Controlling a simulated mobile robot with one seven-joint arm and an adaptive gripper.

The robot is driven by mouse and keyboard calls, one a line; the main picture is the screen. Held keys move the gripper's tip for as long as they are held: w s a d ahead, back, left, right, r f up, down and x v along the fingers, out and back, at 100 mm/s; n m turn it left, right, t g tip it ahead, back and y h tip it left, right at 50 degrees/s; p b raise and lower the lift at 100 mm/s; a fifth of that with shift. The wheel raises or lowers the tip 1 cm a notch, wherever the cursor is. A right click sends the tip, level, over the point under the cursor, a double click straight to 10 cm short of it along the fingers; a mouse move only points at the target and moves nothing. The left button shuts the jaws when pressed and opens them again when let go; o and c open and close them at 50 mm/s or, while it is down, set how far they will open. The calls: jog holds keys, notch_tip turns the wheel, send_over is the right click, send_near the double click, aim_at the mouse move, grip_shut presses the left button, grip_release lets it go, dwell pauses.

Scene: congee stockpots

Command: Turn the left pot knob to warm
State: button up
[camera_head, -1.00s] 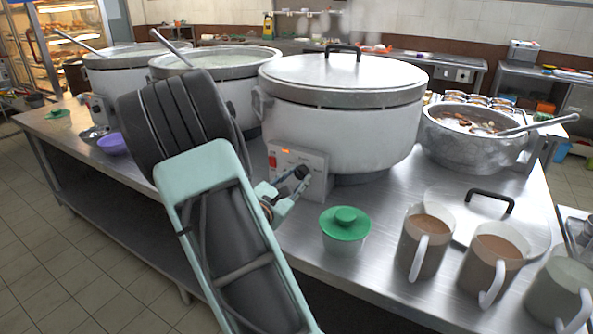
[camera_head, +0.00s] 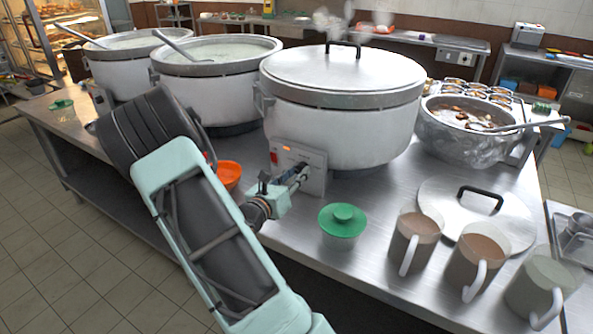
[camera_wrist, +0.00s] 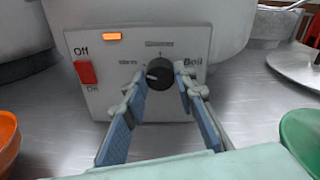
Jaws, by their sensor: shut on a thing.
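Three big pots stand in a row: a far-left pot (camera_head: 118,78), an open middle pot (camera_head: 215,95) and a lidded pot (camera_head: 335,130) nearest me. My gripper (camera_head: 297,177) is at the control panel (camera_head: 314,163) of the lidded pot. In the wrist view its blue-padded fingers (camera_wrist: 160,88) are on either side of the round black knob (camera_wrist: 160,72), shut on it. The knob's white mark appears to lie on its left side, toward the "Warm" label (camera_wrist: 128,62). "Boil" is at the right. A red switch (camera_wrist: 86,72) and a lit orange lamp (camera_wrist: 111,36) are on the panel.
Several mugs (camera_head: 413,240), a loose pot lid (camera_head: 435,207) and a metal basin (camera_head: 465,138) fill the right of the steel table.

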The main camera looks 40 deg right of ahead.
dwell(0.4)
jog(key=o, duration=1.2)
jog(key=shift+c, duration=0.2)
jog(key=v, duration=1.2)
